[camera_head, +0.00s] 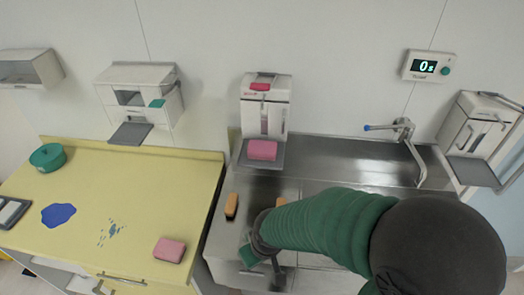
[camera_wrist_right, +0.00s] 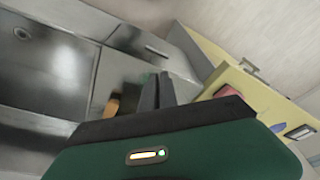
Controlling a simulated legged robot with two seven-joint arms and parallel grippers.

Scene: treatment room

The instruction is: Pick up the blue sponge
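No clearly blue sponge shows. My left gripper is not in view.
Another pink sponge (camera_head: 262,150) rests on the middle dispenser's tray. A faucet (camera_head: 405,135) stands behind.

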